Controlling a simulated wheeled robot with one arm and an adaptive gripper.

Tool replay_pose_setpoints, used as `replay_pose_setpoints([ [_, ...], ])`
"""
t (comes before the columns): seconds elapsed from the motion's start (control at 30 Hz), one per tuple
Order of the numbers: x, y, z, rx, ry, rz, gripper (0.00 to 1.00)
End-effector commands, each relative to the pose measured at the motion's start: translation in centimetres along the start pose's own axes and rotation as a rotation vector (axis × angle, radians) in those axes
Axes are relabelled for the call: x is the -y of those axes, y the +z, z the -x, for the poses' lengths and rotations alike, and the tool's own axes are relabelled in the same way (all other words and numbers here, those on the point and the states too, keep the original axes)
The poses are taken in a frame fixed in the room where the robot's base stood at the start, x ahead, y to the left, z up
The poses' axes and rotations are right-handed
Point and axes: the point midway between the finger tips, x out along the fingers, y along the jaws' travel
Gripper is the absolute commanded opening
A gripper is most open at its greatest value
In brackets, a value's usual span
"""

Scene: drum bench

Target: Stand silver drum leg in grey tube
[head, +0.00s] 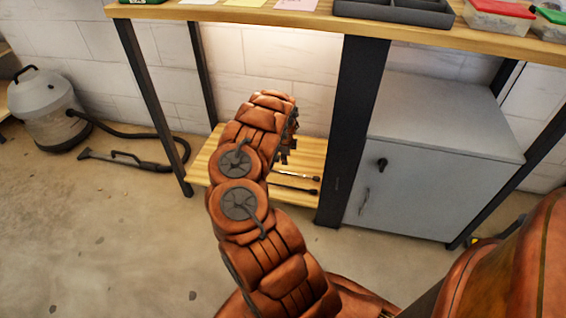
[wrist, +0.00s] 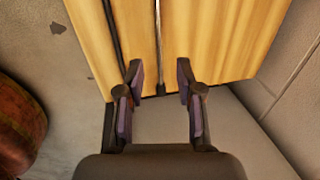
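The silver drum leg is most likely the thin bright rod (wrist: 158,45) in the wrist view, lying flat on the low wooden shelf with its dark end near the shelf edge. In the head view two rods with black ends lie on that shelf; the brighter one (head: 298,174) appears to be the silver leg. My gripper (wrist: 160,80) is open above the shelf edge, and the bright rod's end shows between its fingers, untouched as far as I can see. In the head view my arm mostly hides the gripper. I cannot make out a grey tube in either view.
A darker rod (wrist: 115,40) lies left of the bright one on the low shelf (head: 200,165). A dark bench post (head: 352,130) and a grey cabinet (head: 430,190) stand right of my arm. A vacuum cleaner (head: 45,110) stands at left. The left floor is mostly clear.

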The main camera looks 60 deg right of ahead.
Motion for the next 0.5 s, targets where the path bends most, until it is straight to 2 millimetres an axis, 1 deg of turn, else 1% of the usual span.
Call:
replay_pose_setpoints([
  [0.13, -0.1, 0.2, 0.3, 0.002, 0.002, 0.005, 0.36],
  [0.17, -0.2, 0.5, 0.5, 0.006, 0.004, 0.011, 0.36],
  [0.23, -0.7, 2.0, 1.0, 0.025, 0.016, 0.042, 0.36],
  [0.27, -1.1, 2.9, 1.4, 0.038, 0.024, 0.062, 0.36],
  [0.37, -2.8, 7.3, 3.5, 0.096, 0.055, 0.168, 0.36],
  [0.4, -3.8, 9.2, 4.6, 0.123, 0.070, 0.221, 0.36],
  [0.47, -5.5, 12.2, 6.5, 0.167, 0.093, 0.309, 0.36],
  [0.5, -6.7, 14.1, 7.8, 0.193, 0.105, 0.370, 0.36],
])
